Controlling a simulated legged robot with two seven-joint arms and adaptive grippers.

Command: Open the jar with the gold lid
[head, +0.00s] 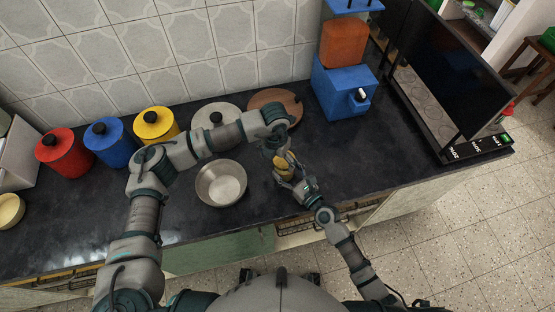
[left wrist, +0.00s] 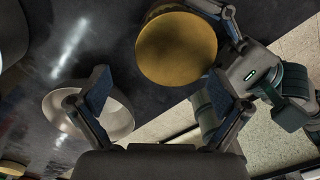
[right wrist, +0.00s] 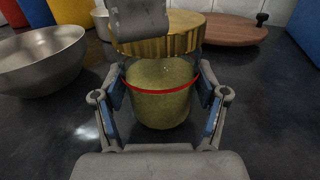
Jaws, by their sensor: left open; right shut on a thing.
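The jar (right wrist: 160,100) is clear, with yellow-green grainy contents and a red band. It stands upright in the right wrist view, between the fingers of my right gripper (right wrist: 161,88), which is shut on its sides. The ribbed gold lid (right wrist: 180,42) sits on top; it also shows in the left wrist view (left wrist: 177,48) and in the head view (head: 281,162). My left gripper (left wrist: 158,80) is open and empty. The lid lies ahead of its fingertips, not between them. In the right wrist view a grey part of my left arm hides some of the lid.
A steel bowl (head: 221,184) stands left of the jar. Red (head: 66,158), blue (head: 108,143) and yellow (head: 157,127) canisters line the wall. A round wooden board (head: 290,101) and a blue appliance (head: 341,88) stand behind. The dark counter right of the jar is clear.

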